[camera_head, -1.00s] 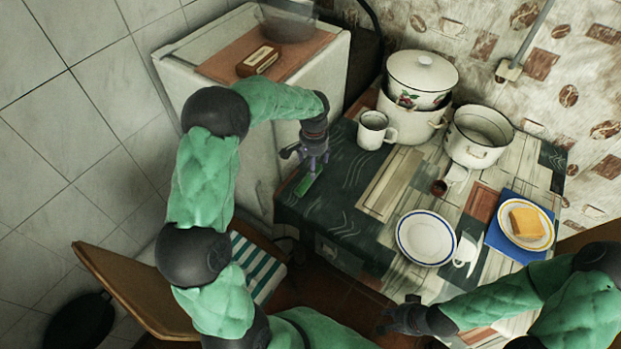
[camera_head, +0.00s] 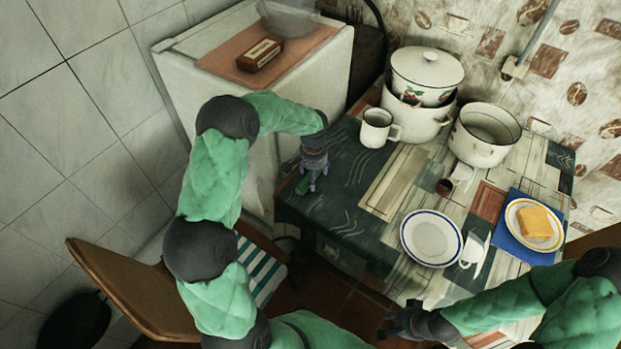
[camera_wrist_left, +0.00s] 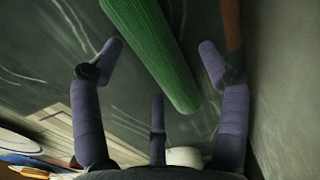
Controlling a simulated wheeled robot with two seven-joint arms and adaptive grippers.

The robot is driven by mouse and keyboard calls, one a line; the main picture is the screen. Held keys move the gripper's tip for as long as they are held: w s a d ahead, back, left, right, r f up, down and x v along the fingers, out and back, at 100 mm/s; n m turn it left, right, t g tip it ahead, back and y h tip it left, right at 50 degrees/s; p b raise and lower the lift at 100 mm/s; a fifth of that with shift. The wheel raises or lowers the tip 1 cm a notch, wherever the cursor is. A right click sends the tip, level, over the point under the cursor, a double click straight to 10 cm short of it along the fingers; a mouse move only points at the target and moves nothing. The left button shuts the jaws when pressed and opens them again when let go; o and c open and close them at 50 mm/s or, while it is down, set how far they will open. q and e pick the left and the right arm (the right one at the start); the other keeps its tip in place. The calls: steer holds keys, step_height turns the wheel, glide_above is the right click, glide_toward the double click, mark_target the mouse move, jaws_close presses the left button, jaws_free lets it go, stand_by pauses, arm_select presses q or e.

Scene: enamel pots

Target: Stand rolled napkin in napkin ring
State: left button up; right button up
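The rolled napkin (camera_head: 303,186) is a green roll lying on the near left corner of the dark patterned table. My left gripper (camera_head: 313,186) is right over it and partly hides it. In the left wrist view the napkin (camera_wrist_left: 155,55) runs diagonally between the spread fingers, which show a gap on both sides. The left gripper is open. A small reddish-brown ring-like piece (camera_head: 445,187), which looks like the napkin ring, stands near the table's middle, below the white pot. My right gripper (camera_head: 400,322) is spread open and empty off the table's front edge.
A white mug (camera_head: 376,128), stacked enamel pots (camera_head: 425,95) and an open pot (camera_head: 485,135) stand at the back. A blue-rimmed plate (camera_head: 431,238) lies in front. A plate with yellow food (camera_head: 536,224) is at right. A wooden chair (camera_head: 125,290) stands at left.

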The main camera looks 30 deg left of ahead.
arm_select(q)
steer(key=c, duration=1)
steer(key=shift+r, duration=0.1)
steer(key=shift+c, duration=0.2)
